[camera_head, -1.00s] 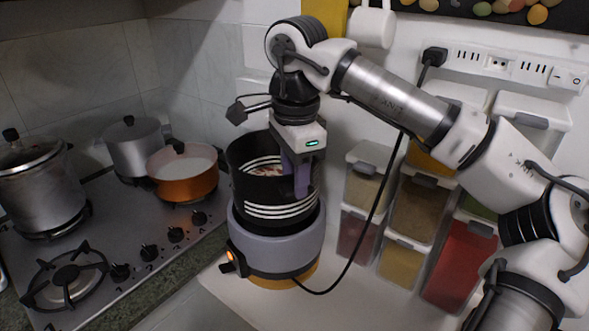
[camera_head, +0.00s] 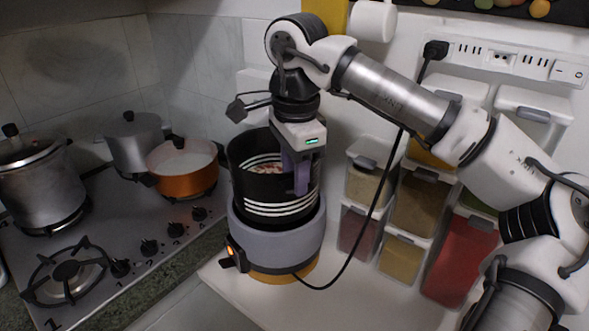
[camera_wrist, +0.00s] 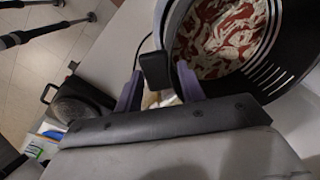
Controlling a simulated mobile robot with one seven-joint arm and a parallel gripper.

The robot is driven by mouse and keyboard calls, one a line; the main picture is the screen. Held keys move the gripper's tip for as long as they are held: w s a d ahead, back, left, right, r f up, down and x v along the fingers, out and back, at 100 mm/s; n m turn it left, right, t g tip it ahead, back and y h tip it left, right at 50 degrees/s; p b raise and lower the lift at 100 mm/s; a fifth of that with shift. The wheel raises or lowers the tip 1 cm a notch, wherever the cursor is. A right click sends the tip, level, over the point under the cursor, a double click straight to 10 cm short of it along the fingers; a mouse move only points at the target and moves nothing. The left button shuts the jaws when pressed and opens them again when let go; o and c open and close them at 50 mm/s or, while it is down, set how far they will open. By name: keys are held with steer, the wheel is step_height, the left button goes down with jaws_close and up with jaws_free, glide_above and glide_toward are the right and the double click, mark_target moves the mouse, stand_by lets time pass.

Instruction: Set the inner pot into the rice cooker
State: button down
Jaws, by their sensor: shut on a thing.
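The inner pot (camera_head: 282,203) is black with white stripes and has red and white food inside. In the head view it sits over the mouth of the rice cooker (camera_head: 272,245), its lower part inside the grey body and much of its wall above the rim. The wrist view shows the food in the pot (camera_wrist: 222,38) and its slotted wall. My gripper (camera_head: 297,185) reaches down at the pot's right side and is shut on the pot's edge. In the wrist view the two purple fingers (camera_wrist: 158,92) close on a dark tab of the pot. The pot's base is hidden.
The stove on the left holds an orange pan (camera_head: 183,168) and two metal pots. Clear spice containers (camera_head: 400,255) stand right of the cooker. A black cord (camera_head: 372,215) hangs from the power strip (camera_head: 500,55) to the cooker. The white counter (camera_head: 350,300) in front is bare.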

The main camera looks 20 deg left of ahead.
mark_target(294, 232)
steer(key=shift+f+b, duration=3.9)
steer(key=shift+f, duration=1.4)
steer(key=c, duration=0.8)
jaws_free()
steer(key=shift+o, duration=0.2)
steer(key=shift+f, duration=0.1)
